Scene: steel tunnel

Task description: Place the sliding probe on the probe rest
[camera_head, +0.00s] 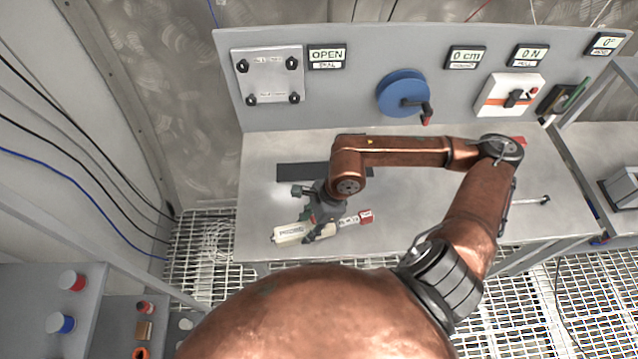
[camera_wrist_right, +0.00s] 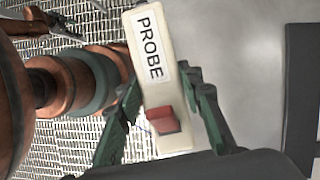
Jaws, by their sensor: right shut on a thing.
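The sliding probe is a cream block lettered PROBE (camera_head: 289,232), low over the front left part of the bench in the head view. My right gripper (camera_head: 318,228) is shut on the probe. In the right wrist view the probe (camera_wrist_right: 152,65) lies between the green-padded fingers of the gripper (camera_wrist_right: 163,90), with a red button near the fingers. A red-ended labelled piece (camera_head: 365,216) shows just right of the gripper; I cannot tell whether it is the probe rest.
A dark flat strip (camera_head: 297,171) lies on the grey bench (camera_head: 265,210) behind the gripper. The panel behind carries a blue crank wheel (camera_head: 402,92), a plate with knobs (camera_head: 268,75) and displays. Grating floor (camera_head: 205,250) and hanging cables are to the left.

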